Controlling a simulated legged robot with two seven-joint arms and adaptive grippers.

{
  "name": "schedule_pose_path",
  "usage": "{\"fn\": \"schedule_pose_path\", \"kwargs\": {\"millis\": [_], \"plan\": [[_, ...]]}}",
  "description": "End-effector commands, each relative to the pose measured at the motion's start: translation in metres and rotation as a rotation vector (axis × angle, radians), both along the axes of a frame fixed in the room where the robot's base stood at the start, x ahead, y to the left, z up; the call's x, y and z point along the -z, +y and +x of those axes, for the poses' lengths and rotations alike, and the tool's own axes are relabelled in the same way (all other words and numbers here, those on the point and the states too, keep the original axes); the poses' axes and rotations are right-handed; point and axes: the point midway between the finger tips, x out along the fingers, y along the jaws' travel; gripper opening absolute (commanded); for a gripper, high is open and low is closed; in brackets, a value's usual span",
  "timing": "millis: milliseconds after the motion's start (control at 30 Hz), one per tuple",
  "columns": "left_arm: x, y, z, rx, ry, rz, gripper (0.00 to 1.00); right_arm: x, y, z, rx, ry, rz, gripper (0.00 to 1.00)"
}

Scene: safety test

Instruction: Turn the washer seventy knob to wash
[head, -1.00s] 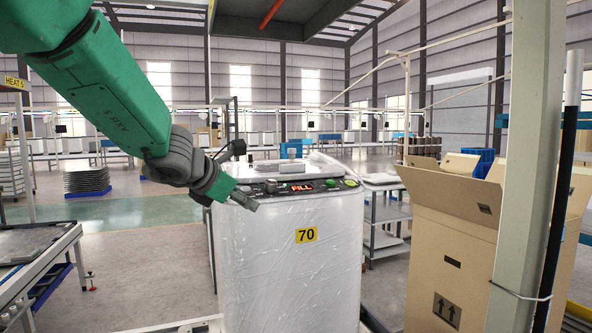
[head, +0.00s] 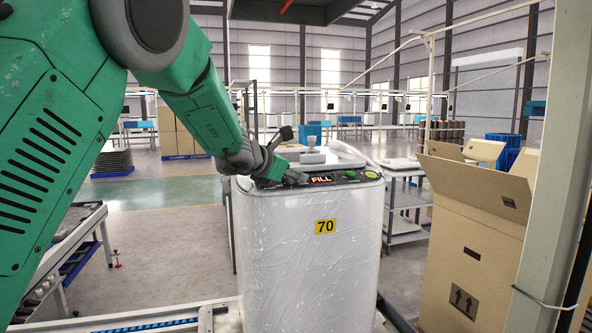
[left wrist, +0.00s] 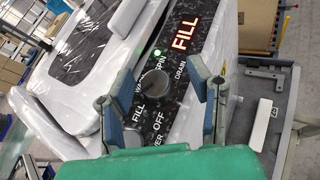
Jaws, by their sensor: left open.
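The washer (head: 305,235) is a white, film-wrapped machine with a yellow 70 label on its front. Its dark control panel (head: 345,178) has a display (head: 321,180) lit with FILL. In the left wrist view, a round dark knob (left wrist: 153,84) sits among the labels FILL, WASH, SPIN, DRAIN and OFF. I cannot tell which label it points to. My left gripper (left wrist: 161,76) is open, with one finger on each side of the knob; contact is not clear. In the head view, my left gripper (head: 292,178) is over the panel's left part and hides the knob. My right gripper is not in view.
A green button (head: 371,175) is at the panel's right end. An open cardboard box (head: 470,245) and a pale post (head: 555,170) stand to the right. A grey shelf cart (head: 405,205) is behind the washer. A work table (head: 75,235) is at the left.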

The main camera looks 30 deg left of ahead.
Motion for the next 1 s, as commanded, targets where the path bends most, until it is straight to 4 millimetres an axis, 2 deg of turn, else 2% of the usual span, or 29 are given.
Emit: {"fn": "schedule_pose_path", "kwargs": {"millis": [133, 433, 467, 500, 567, 600, 1000], "plan": [[0.0045, 0.0011, 0.0092, -0.001, 0.001, -0.002, 0.47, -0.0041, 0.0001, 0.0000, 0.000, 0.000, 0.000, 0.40], [0.0051, -0.0021, 0.0114, -0.001, 0.002, 0.001, 0.47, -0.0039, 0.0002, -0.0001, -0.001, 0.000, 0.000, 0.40], [0.0050, -0.0026, 0.0115, -0.001, 0.002, 0.001, 0.39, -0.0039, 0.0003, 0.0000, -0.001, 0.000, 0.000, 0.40], [0.0049, -0.0030, 0.0115, -0.001, 0.002, 0.002, 0.25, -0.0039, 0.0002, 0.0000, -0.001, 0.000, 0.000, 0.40], [0.0047, -0.0031, 0.0115, -0.001, 0.001, 0.001, 0.04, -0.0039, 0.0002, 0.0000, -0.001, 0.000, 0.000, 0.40], [0.0047, -0.0030, 0.0115, 0.000, 0.001, 0.001, 0.00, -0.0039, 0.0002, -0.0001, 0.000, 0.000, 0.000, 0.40], [0.0041, -0.0008, 0.0107, 0.019, 0.004, 0.000, 0.00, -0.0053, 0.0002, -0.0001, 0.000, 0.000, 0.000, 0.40]]}}
